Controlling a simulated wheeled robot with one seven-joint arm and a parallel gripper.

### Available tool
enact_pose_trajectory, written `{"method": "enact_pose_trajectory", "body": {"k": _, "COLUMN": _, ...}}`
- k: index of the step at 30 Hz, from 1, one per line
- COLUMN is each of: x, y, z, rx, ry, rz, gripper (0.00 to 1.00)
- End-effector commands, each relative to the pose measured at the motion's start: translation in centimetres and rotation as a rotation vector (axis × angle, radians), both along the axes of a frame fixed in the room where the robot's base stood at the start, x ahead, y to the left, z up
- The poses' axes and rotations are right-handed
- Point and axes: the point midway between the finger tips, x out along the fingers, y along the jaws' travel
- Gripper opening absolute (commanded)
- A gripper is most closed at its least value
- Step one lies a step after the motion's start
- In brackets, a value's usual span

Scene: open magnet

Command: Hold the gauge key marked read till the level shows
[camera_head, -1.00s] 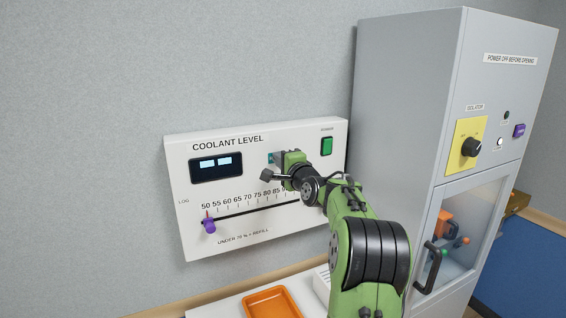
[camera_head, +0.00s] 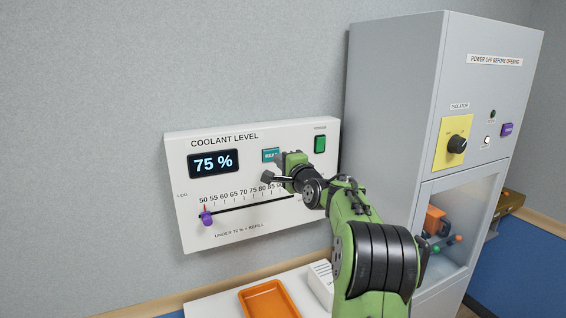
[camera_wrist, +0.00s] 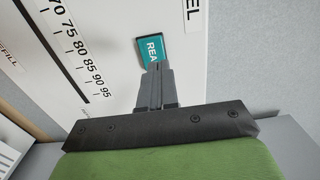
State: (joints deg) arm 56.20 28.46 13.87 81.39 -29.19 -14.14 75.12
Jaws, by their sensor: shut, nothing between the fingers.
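The coolant level panel (camera_head: 250,218) hangs on the wall. Its display (camera_head: 213,163) reads 75 %. The teal read key (camera_head: 270,155) shows just left of my gripper (camera_head: 283,158), partly hidden by it. In the wrist view the key (camera_wrist: 153,47) shows the letters "REA", and the shut, empty fingertips of my gripper (camera_wrist: 156,67) are at its lower edge, overlapping it in the picture. I cannot tell whether they press it. The purple log slider (camera_head: 206,218) stands at the 50 end of the scale.
A green power switch (camera_head: 320,144) is at the panel's upper right. A grey cabinet (camera_head: 395,110) stands close on the right, with a yellow isolator plate (camera_head: 453,143). An orange tray (camera_head: 267,300) lies below the panel.

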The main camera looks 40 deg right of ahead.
Motion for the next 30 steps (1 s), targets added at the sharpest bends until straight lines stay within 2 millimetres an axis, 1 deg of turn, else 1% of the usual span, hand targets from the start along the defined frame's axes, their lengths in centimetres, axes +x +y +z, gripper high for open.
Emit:
{"method": "enact_pose_trajectory", "body": {"k": 1, "x": -1.0, "y": 0.0, "z": -0.2, "rx": -0.004, "ry": -0.001, "rz": -0.007, "gripper": 0.00}}
{"method": "enact_pose_trajectory", "body": {"k": 5, "x": -2.9, "y": 0.5, "z": -0.3, "rx": -0.004, "ry": 0.001, "rz": -0.009, "gripper": 0.00}}
{"method": "enact_pose_trajectory", "body": {"k": 12, "x": -7.2, "y": 1.7, "z": -0.4, "rx": -0.003, "ry": 0.002, "rz": -0.011, "gripper": 0.00}}
{"method": "enact_pose_trajectory", "body": {"k": 15, "x": -8.5, "y": 2.0, "z": -0.4, "rx": -0.002, "ry": 0.003, "rz": -0.010, "gripper": 0.00}}
{"method": "enact_pose_trajectory", "body": {"k": 19, "x": -9.2, "y": 2.3, "z": -0.3, "rx": -0.001, "ry": 0.002, "rz": -0.008, "gripper": 0.00}}
{"method": "enact_pose_trajectory", "body": {"k": 30, "x": -9.2, "y": 2.3, "z": -0.2, "rx": -0.001, "ry": 0.003, "rz": -0.008, "gripper": 0.00}}
